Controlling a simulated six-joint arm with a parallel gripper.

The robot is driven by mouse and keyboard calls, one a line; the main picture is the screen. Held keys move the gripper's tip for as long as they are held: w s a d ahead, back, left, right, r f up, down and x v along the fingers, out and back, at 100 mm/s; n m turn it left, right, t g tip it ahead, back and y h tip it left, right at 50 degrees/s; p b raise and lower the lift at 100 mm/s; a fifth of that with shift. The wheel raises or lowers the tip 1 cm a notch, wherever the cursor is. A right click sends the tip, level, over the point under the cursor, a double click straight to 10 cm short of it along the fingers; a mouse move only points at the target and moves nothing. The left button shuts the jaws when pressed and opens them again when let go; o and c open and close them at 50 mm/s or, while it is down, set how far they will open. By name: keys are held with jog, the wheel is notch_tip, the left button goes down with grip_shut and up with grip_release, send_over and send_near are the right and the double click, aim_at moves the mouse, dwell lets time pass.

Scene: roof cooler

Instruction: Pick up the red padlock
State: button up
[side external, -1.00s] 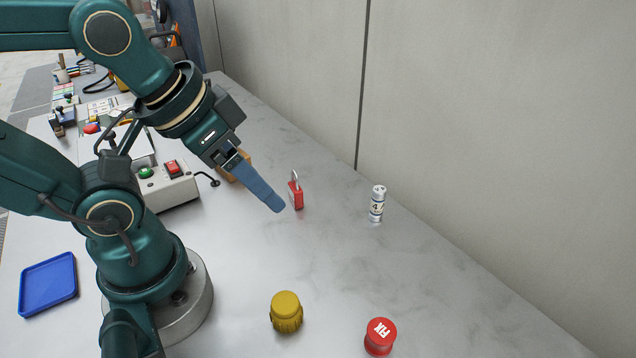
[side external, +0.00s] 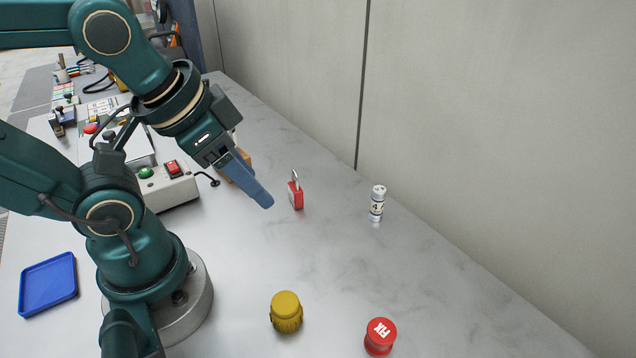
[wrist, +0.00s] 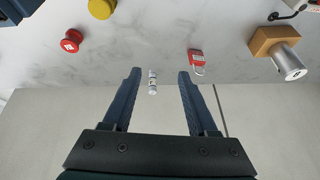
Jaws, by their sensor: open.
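The red padlock (side external: 296,195) stands on the grey table with its metal shackle up, just right of my gripper in the side view. In the wrist view the padlock (wrist: 196,57) lies beyond the right finger, outside the gap between the fingers. My gripper (side external: 267,202) is above the table, apart from the padlock. In the wrist view its two blue fingers (wrist: 158,72) are spread wide and nothing is held. The side view shows the fingers lined up, so the gap is hidden there.
A white cylinder (side external: 377,203) stands right of the padlock, near the wall. A yellow knob (side external: 286,312) and red FIX cap (side external: 380,336) are at the front. A wooden block with a metal cylinder (wrist: 270,45) and a switch box (side external: 170,186) are near the gripper. A blue tray (side external: 48,284) lies left.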

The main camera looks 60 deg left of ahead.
jog(key=w+a+m+g+y, duration=0.2)
jog(key=a+m+g+y, duration=0.1)
jog(key=a+m+y, duration=0.15)
jog(key=m+g+y, duration=0.1)
jog(key=m+y, duration=0.6)
jog(key=m, duration=0.4)
send_over(298, 189)
jog(key=s, duration=0.1)
notch_tip(298, 189, down, 6)
jog(key=d+f+m, duration=0.1)
jog(key=f, duration=0.1)
jog(key=f+m+y, duration=0.1)
jog(key=w+d+f+m+t, duration=0.1)
jog(key=f, duration=0.1)
jog(key=shift+d+f, duration=0.3)
jog(key=shift+s+d+f+m, duration=0.1)
jog(key=shift+s+f+m, duration=0.15)
jog(key=shift+f, duration=0.1)
jog(key=shift+f+y, duration=0.15)
jog(key=shift+y, duration=0.1)
jog(key=shift+x, duration=2.45)
grip_shut()
